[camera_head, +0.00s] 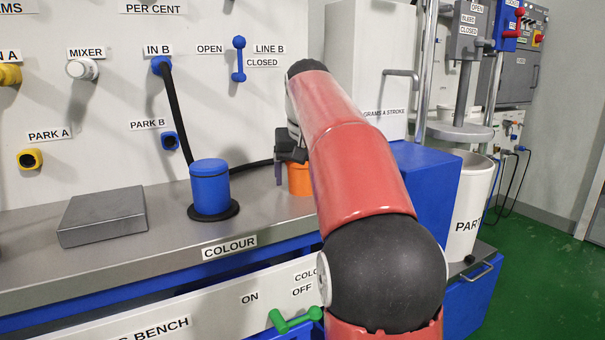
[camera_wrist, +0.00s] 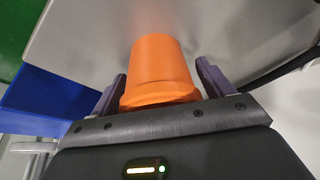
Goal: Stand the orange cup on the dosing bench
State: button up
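The orange cup (camera_wrist: 160,70) stands between my gripper's two purple fingers in the wrist view, its wider rim toward the palm and its narrower end away. In the head view, the cup (camera_head: 299,180) shows low at the bench top, partly covered by my arm and gripper. My gripper (camera_wrist: 162,72) has a finger close on each side of the cup; whether they touch it cannot be made out. The dosing bench (camera_head: 270,207) is a grey metal top with a white front panel.
A blue cylinder on a black disc (camera_head: 210,188) stands left of the cup, by the COLOUR label. A grey flat block (camera_head: 103,215) lies farther left. A blue box (camera_head: 432,190) and a white bin (camera_head: 470,208) are at right. A black hose (camera_head: 177,115) hangs from IN B.

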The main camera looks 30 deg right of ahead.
jog(key=shift+r, duration=0.25)
jog(key=p+v, duration=0.4)
jog(key=v, duration=0.7)
jog(key=shift+s+r, duration=0.2)
jog(key=shift+r, duration=0.15)
jog(key=shift+a, duration=0.1)
jog(key=s+a+f+n, duration=0.1)
jog(key=s+a+f, duration=0.3)
jog(key=s+f, duration=0.3)
jog(key=s+a+f+n+t+y, duration=0.1)
jog(key=s+a+f, duration=0.4)
jog(key=s+f, duration=0.3)
jog(key=s+a+f+n, duration=0.2)
jog(key=s+a+f, duration=0.3)
jog(key=s+f, duration=0.3)
notch_tip(320, 180, down, 4)
jog(key=shift+f+y, duration=0.25)
jog(key=shift+y, duration=0.05)
